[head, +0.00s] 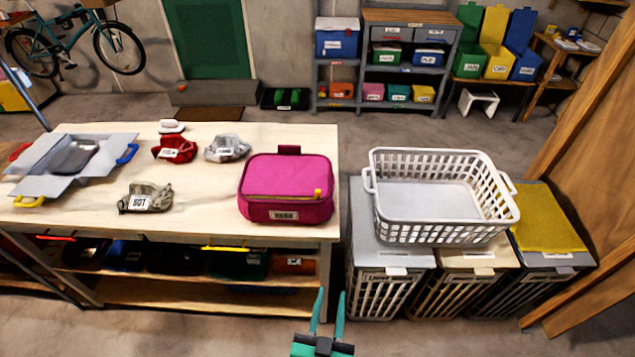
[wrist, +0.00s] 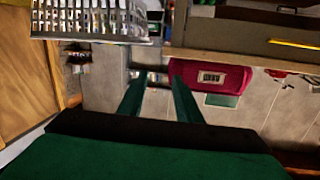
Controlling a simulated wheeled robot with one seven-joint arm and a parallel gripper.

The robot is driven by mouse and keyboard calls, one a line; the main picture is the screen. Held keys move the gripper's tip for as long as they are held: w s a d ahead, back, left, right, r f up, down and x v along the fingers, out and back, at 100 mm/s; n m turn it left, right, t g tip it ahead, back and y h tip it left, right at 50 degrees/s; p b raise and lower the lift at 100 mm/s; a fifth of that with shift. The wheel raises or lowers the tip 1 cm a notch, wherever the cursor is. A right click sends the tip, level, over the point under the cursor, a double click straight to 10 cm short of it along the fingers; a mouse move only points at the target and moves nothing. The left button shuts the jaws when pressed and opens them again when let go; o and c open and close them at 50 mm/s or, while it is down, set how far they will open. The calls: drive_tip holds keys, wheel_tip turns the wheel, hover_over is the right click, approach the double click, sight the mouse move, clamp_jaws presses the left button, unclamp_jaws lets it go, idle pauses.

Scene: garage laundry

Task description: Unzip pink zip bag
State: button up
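The pink zip bag (head: 284,190) stands on the wooden workbench (head: 210,200), near its front right corner. It looks closed. A dark tab stands up at its back top edge, and a yellow zip pull (head: 317,193) shows at its front right. A label is on its front face. The bag also shows in the wrist view (wrist: 215,70), partly beside a finger. My gripper (head: 330,292) is below and in front of the bench's right end, apart from the bag. Its two teal fingers, also in the wrist view (wrist: 157,78), are spread with nothing between them.
A white laundry basket (head: 440,235) sits on the hampers right of the bench, with a narrow gap between. Red (head: 175,149), grey (head: 226,148) and olive (head: 146,197) cloth bundles and an open grey box (head: 110,143) lie left of the bag. Bench top between them is clear.

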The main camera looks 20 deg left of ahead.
sight(318, 183)
drive_tip(key=w+a+r+y, duration=0.1)
drive_tip(key=w+a+r, duration=0.2)
drive_tip(key=w, duration=0.6)
drive_tip(key=w+a+r+n, duration=0.1)
drive_tip(key=w+a+r, duration=0.3)
drive_tip(key=w, duration=0.4)
drive_tip(key=w+a+r+n+y, duration=0.1)
drive_tip(key=w+a+r, duration=0.3)
drive_tip(key=w, duration=0.5)
drive_tip(key=shift+w+a+t+y, duration=0.3)
drive_tip(key=shift+w+a+t, duration=0.05)
drive_tip(key=shift+a+t, duration=0.05)
drive_tip(key=shift+s, duration=0.1)
clamp_jaws()
